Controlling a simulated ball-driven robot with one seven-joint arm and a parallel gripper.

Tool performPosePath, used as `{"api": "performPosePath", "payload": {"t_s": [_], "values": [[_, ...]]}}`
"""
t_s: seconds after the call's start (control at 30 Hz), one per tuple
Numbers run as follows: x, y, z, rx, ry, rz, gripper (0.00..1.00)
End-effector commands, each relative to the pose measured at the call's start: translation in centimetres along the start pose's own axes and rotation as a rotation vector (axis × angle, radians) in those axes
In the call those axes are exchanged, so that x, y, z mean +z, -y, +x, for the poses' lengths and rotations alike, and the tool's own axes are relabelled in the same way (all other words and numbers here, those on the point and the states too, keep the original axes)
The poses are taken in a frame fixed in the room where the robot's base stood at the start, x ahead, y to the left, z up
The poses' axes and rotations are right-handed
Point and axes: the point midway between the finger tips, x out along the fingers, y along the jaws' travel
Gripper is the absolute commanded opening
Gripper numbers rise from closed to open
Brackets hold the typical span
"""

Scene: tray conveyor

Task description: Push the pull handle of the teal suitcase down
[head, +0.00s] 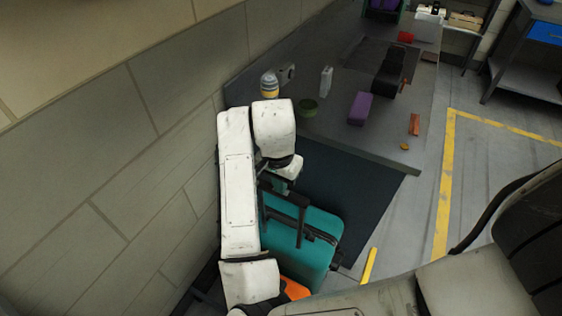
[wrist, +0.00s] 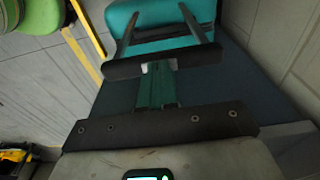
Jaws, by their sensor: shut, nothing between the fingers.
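The teal suitcase (head: 318,250) stands on the dark mat, close to my arm. Its black pull handle (head: 301,226) is raised above the suitcase top. In the wrist view the suitcase (wrist: 175,22) is at the top, and two rods run from it to the handle's dark crossbar (wrist: 190,61). My gripper (head: 287,182) is just above the handle in the head view. In the wrist view my gripper (wrist: 157,72) is shut and empty, its fingertips overlapping the middle of the crossbar. I cannot tell whether they touch it.
A grey counter (head: 335,130) behind carries a purple box (head: 360,107), a green bowl (head: 307,108) and a striped jar (head: 269,85). A brick wall (head: 110,150) rises close on the left. An orange thing (head: 294,289) shows below the suitcase.

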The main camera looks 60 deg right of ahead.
Motion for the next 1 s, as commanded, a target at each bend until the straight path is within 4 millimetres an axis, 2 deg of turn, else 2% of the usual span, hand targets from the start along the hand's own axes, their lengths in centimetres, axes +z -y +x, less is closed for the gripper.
{"api": "performPosePath", "payload": {"t_s": [0.03,1.0], "values": [[0.1,0.0,1.1,0.001,0.0,0.0,0.0],[1.2,0.0,11.5,0.001,0.0,0.0,0.0]]}}
